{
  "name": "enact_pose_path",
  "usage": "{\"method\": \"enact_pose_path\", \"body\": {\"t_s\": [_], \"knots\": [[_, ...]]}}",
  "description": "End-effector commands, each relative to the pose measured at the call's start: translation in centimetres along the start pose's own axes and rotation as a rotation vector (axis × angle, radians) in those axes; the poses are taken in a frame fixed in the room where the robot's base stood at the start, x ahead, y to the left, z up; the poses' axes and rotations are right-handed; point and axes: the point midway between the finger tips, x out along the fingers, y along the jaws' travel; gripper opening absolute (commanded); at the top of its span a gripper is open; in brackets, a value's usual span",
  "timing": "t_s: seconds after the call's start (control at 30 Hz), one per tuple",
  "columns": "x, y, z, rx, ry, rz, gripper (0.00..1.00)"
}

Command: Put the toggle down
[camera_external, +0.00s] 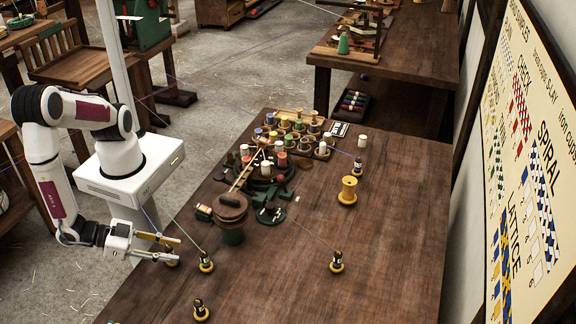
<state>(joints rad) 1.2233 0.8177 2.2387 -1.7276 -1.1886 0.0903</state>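I cannot make out for certain which thing is the toggle. My gripper (178,253) is at the left edge of the wooden table, its two fingers apart and pointing right. A small pale piece with dark ends (204,212) lies at the left side of the round brown block (230,207), right of and beyond my gripper.
Similar bobbins stand on the table (390,230), right of my gripper (205,262), at the front (201,310) and at the middle (337,262). Thin cords run to some of them. A yellow spool (348,190) and a crowded spool rack (300,127) stand farther back. The right side is clear.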

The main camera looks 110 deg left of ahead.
Motion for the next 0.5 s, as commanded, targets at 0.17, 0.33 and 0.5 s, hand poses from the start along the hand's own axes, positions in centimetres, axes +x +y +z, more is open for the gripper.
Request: {"method": "enact_pose_path", "body": {"t_s": [0.17,0.33,0.5], "knots": [[0.00,-0.01,-0.01,0.000,0.000,0.000,0.32],[-0.02,-0.01,-0.05,0.000,0.000,0.000,0.32],[-0.20,0.01,-0.30,0.000,0.000,0.001,0.32]]}}
